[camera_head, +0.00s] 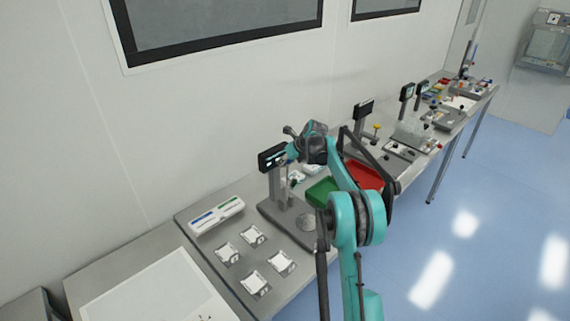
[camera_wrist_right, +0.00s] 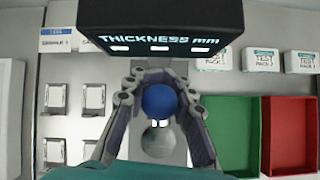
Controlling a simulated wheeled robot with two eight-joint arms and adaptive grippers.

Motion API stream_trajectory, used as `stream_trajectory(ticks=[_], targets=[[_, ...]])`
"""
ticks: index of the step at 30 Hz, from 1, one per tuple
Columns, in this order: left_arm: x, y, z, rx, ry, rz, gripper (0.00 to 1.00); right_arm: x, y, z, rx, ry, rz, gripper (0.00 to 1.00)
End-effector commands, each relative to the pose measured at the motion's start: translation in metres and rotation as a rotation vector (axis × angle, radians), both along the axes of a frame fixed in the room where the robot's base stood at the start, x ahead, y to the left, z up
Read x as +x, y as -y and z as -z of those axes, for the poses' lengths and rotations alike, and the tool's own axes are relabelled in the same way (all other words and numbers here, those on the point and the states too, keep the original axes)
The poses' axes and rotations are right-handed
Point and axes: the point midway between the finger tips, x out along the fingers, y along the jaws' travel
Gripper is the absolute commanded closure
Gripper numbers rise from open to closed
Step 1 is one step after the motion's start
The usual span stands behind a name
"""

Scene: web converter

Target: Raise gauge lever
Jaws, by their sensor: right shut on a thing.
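The thickness gauge stands on the bench with its black display (camera_head: 272,157) on a grey post; the display reads "THICKNESS mm" in the wrist view (camera_wrist_right: 160,38). A blue ball knob (camera_wrist_right: 159,100), seemingly the lever's end, is in front of the post. My right gripper (camera_wrist_right: 159,84) is shut on the knob, a finger on each side. In the head view my right gripper (camera_head: 292,160) is beside the display, and the knob and lever are mostly hidden. A round metal disc (camera_head: 307,222) lies on the gauge's grey base (camera_head: 285,215). My left gripper is not in view.
A green tray (camera_head: 321,192) and a red tray (camera_head: 364,174) are right of the gauge, with small "TEST PACK" boxes (camera_wrist_right: 258,60) behind. Several sample plates (camera_head: 255,284) lie to its left, near a labelled white holder (camera_head: 217,215). More instruments stand farther along the bench.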

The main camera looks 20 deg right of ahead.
Motion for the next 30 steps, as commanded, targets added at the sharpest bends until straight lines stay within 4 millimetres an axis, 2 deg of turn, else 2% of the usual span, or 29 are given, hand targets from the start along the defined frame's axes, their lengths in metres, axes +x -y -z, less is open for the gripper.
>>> stream_trajectory(ticks=[18,19,21,22,30], targets=[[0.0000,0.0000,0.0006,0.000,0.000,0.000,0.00,-0.0006,-0.0042,0.0033,0.002,-0.007,-0.008,1.00],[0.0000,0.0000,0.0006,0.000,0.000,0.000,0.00,-0.0006,-0.0043,0.0033,0.002,-0.007,-0.008,0.78],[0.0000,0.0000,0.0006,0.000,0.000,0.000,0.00,-0.0004,-0.0042,0.0030,0.002,-0.006,-0.007,0.59],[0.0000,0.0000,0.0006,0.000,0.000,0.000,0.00,-0.0004,-0.0039,0.0028,0.002,-0.006,-0.007,0.53],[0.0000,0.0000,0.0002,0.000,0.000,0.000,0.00,-0.0003,-0.0015,0.0012,0.001,-0.003,-0.003,0.53]])
